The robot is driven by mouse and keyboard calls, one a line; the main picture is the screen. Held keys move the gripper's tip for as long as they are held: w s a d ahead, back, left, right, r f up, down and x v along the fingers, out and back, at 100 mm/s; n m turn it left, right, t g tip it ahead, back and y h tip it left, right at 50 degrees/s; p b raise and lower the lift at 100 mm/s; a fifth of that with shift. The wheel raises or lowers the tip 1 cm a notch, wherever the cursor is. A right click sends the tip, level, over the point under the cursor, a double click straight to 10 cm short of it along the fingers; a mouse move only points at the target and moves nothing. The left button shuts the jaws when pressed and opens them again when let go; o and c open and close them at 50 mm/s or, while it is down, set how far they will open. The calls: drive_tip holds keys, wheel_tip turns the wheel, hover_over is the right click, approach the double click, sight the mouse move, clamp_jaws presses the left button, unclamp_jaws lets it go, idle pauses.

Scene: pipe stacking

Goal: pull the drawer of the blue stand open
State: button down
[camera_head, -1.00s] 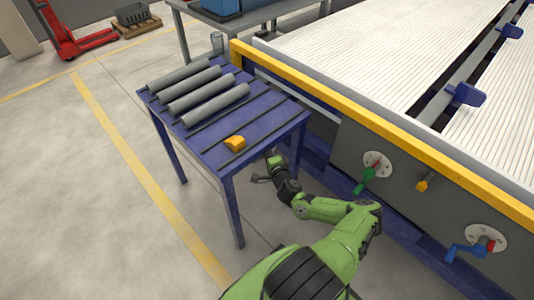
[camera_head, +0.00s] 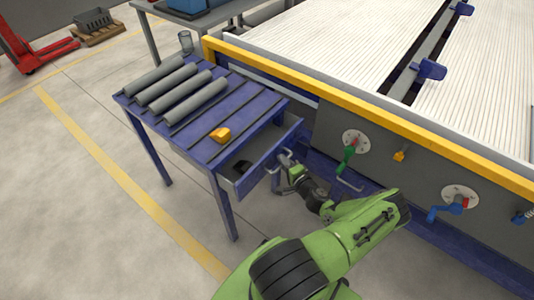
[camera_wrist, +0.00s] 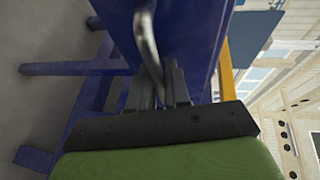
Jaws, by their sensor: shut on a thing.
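The blue stand (camera_head: 192,142) is a table at the left of the big machine in the head view. Its drawer (camera_head: 262,160) is pulled partway out toward my arm, and a dark object (camera_head: 241,168) lies inside it. My gripper (camera_head: 283,162) is at the drawer's front, shut on the drawer handle. In the wrist view the curved grey metal handle (camera_wrist: 147,45) runs between the two dark fingers of my gripper (camera_wrist: 160,88), with the blue drawer front (camera_wrist: 190,40) just beyond. The fingers hide part of the handle.
Three grey pipes (camera_head: 188,96) and a yellow block (camera_head: 220,135) lie on the stand's top. The machine (camera_head: 385,165) with a yellow rail (camera_head: 330,90), green lever (camera_head: 347,158) and blue crank (camera_head: 447,209) borders the right.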

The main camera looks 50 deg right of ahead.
drive_tip(key=s, duration=0.8)
drive_tip(key=shift+d, duration=0.15)
drive_tip(key=c, duration=1.4)
unclamp_jaws()
drive_tip(key=shift+w, duration=0.1)
drive_tip(key=shift+c, duration=0.2)
drive_tip(key=p+v, duration=0.2)
drive_tip(key=v, duration=1.3)
drive_tip(key=shift+s+r+p, duration=0.15)
drive_tip(key=shift+s+p, duration=0.15)
drive_tip(key=shift+s, duration=0.05)
